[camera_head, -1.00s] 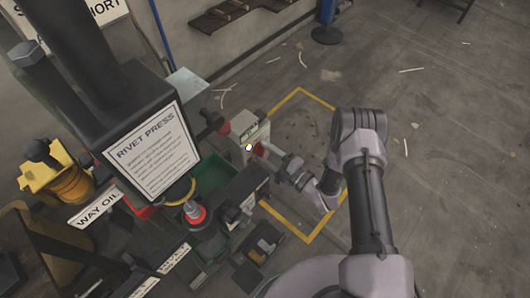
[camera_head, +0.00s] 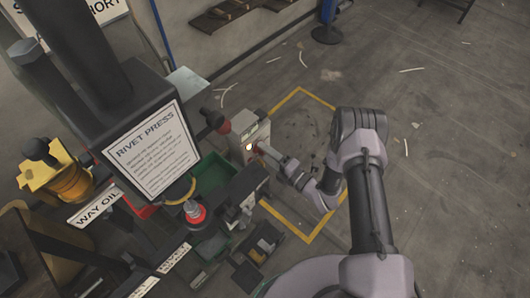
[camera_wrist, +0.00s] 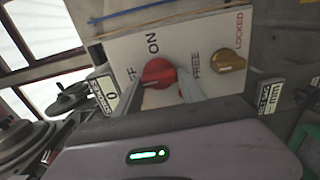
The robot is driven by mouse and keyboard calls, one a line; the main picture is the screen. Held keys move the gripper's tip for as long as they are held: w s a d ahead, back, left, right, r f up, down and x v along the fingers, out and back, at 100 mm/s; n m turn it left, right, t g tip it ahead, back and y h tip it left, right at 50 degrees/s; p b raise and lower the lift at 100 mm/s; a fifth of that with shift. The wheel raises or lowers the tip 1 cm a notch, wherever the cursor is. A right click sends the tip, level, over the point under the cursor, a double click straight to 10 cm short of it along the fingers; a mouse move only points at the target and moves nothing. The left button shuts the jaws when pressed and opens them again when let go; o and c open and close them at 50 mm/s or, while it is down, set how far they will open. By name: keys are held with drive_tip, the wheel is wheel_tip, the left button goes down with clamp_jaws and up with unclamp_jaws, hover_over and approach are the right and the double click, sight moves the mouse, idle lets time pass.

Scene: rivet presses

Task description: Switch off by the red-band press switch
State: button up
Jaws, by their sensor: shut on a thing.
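The red rotary switch knob (camera_wrist: 158,73) sits on a pale plate (camera_wrist: 203,40) with ON printed above it and a partly covered OFF at its left. My gripper (camera_wrist: 162,84) is at the knob with one finger on each side, shut on it. I cannot tell clearly which label the knob points to. The knob is mostly hidden there by my gripper.
A brass knob (camera_wrist: 229,62) marked FREE and LOCKED is close right of the red one. The rivet press sign (camera_head: 153,150), a red button (camera_head: 194,210) and a green bin (camera_head: 211,177) are left of the box. Floor at the right is mostly clear.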

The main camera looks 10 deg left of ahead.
drive_tip(key=o, duration=1.4)
drive_tip(key=shift+c, duration=0.2)
drive_tip(key=shift+d, duration=0.1)
drive_tip(key=p+v, duration=0.4)
drive_tip(key=v, duration=1.3)
drive_tip(key=shift+s, duration=0.2)
drive_tip(key=shift+d, duration=0.1)
